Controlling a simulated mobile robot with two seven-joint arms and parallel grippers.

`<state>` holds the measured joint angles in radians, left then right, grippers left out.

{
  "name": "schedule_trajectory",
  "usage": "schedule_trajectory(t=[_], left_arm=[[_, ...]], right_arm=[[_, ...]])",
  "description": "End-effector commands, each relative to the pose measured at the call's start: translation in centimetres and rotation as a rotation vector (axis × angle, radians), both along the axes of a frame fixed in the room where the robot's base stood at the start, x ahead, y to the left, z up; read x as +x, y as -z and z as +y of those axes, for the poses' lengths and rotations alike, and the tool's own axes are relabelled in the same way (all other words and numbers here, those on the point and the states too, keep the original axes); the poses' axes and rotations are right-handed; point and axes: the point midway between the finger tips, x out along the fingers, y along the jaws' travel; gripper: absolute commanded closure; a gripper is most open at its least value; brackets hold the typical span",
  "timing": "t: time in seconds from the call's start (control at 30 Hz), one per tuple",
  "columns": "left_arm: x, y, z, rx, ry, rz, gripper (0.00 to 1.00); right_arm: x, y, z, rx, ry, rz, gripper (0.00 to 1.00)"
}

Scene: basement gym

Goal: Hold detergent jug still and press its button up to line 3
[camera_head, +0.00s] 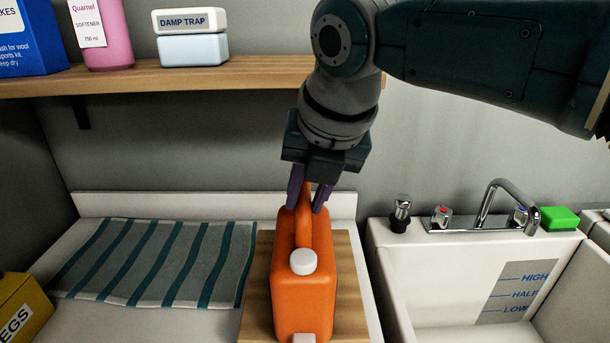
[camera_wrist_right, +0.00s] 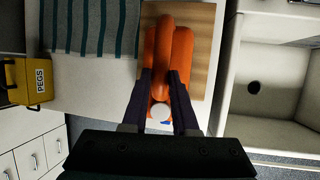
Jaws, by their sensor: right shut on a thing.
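The orange detergent jug (camera_head: 298,277) stands upright on a wooden board (camera_head: 349,288) on the white counter. It has a white round cap (camera_head: 303,261) on top and a white part (camera_head: 303,338) low on its front, cut off by the picture's lower edge. My right gripper (camera_head: 309,204) reaches down from above and is shut on the jug's handle. In the right wrist view the jug (camera_wrist_right: 183,60) shows between and beyond the fingers (camera_wrist_right: 166,88), with a small blue bit by the white part. No line marks are visible. My left gripper is not in view.
A white sink (camera_head: 420,285) with a tap (camera_head: 490,205) and HIGH, HALF and LOW marks is at the right. A green block (camera_head: 559,218) sits on its back edge. A striped cloth (camera_head: 160,262) and a yellow PEGS box (camera_head: 22,308) are at the left. A wooden shelf (camera_head: 200,76) overhangs behind.

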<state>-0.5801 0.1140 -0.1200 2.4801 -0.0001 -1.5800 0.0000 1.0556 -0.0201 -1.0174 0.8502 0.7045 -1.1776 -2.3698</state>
Motion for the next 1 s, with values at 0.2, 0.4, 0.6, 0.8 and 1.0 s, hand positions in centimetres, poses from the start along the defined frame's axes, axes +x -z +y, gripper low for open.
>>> schedule_trajectory(t=[0.2, 0.4, 0.6, 0.8, 1.0], left_arm=[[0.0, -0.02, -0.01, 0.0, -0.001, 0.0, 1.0], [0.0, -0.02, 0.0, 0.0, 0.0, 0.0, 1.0], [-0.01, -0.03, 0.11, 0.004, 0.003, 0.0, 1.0], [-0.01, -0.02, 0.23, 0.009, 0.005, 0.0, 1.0], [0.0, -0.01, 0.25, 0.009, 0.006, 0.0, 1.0]], right_arm=[[0.11, -0.2, 0.07, 0.002, -0.001, -0.004, 1.0], [0.13, -0.24, 0.09, 0.002, -0.001, -0.005, 1.0], [0.14, -0.27, 0.1, 0.003, -0.001, -0.006, 1.0], [0.14, -0.28, 0.11, 0.003, -0.001, -0.006, 1.0], [0.14, -0.29, 0.12, 0.003, -0.001, -0.006, 1.0]])
